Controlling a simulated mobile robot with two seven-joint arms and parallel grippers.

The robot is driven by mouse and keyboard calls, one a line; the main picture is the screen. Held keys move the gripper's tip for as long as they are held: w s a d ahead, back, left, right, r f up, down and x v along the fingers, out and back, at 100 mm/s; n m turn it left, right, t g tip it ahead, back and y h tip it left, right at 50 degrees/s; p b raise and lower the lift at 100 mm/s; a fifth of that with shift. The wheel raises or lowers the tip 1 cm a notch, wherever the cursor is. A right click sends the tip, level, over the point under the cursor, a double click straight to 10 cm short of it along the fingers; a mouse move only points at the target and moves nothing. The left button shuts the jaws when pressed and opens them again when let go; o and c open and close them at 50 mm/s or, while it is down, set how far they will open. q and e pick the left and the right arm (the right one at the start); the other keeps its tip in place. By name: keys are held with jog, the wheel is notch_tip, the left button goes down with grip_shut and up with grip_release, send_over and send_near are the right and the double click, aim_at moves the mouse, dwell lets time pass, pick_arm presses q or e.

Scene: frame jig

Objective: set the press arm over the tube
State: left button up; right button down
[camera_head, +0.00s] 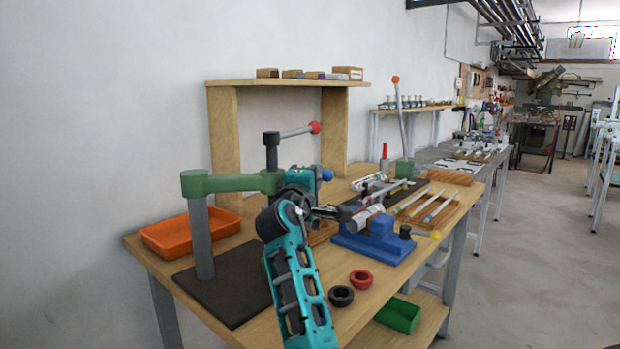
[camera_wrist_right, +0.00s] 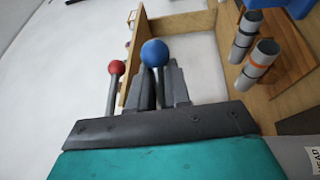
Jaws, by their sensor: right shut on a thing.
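The press stands at the left of the bench in the head view. Its green press arm (camera_head: 232,184) reaches right from a grey post (camera_head: 203,240) and carries a dark upright ram and a lever with a red knob (camera_head: 315,127). My right gripper (camera_head: 319,179) is shut at a blue-knobbed handle (camera_head: 327,175); the wrist view shows its fingers (camera_wrist_right: 160,85) around the handle just below the blue knob (camera_wrist_right: 154,53). A pale tube (camera_head: 365,218) lies tilted on a blue fixture (camera_head: 378,241), right of the press arm. My forearm hides part of the bench. My left gripper is out of view.
An orange tray (camera_head: 190,234) sits behind the post. A wooden shelf (camera_head: 285,83) stands behind. Two banded tubes (camera_wrist_right: 260,62) show in the wrist view.

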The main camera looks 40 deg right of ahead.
jog(key=shift+s+a, duration=0.1)
jog(key=shift+s, duration=0.1)
jog(key=shift+f, duration=0.15)
jog(key=c, duration=1.5)
grip_release()
jog(key=o, duration=0.3)
jog(key=shift+s, duration=0.2)
jog(key=shift+o, duration=0.2)
